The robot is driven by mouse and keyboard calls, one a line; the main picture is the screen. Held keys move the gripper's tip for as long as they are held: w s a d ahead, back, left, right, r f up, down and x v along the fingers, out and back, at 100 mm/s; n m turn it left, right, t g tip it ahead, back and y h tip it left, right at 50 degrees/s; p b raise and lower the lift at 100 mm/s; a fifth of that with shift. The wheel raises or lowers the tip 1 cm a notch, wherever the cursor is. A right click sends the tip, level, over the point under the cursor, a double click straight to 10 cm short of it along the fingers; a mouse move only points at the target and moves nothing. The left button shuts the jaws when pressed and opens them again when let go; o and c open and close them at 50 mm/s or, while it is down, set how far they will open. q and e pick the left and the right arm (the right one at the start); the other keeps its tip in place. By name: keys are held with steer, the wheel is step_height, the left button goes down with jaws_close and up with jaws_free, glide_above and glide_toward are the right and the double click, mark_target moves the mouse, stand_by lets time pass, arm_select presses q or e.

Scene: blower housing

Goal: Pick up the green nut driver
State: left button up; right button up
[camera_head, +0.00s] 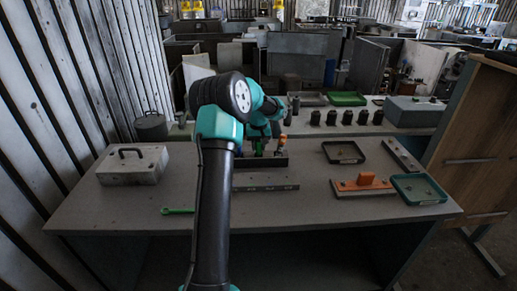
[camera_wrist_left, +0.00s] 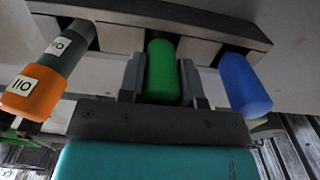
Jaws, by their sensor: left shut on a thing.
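The green nut driver (camera_wrist_left: 162,72) stands between the blue driver (camera_wrist_left: 244,82) and the orange-and-grey driver (camera_wrist_left: 45,75) in the left wrist view. Its far end meets the dark tool rack (camera_wrist_left: 185,17); I cannot tell whether it is seated there. My left gripper (camera_wrist_left: 165,88) is shut on its handle, one finger on each side. In the head view my left gripper (camera_head: 261,142) is over the rack (camera_head: 271,161), partly hidden by my arm, with the orange-handled driver (camera_head: 283,143) just right of it. My right gripper is not in view.
A grey case (camera_head: 133,165) and a green wrench (camera_head: 178,211) lie on the table at left. Dark cylinders (camera_head: 347,117) line the back bench. The table's front middle is clear.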

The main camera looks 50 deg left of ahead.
arm_select(q)
step_height(320, 180, up, 10)
stand_by(0.6)
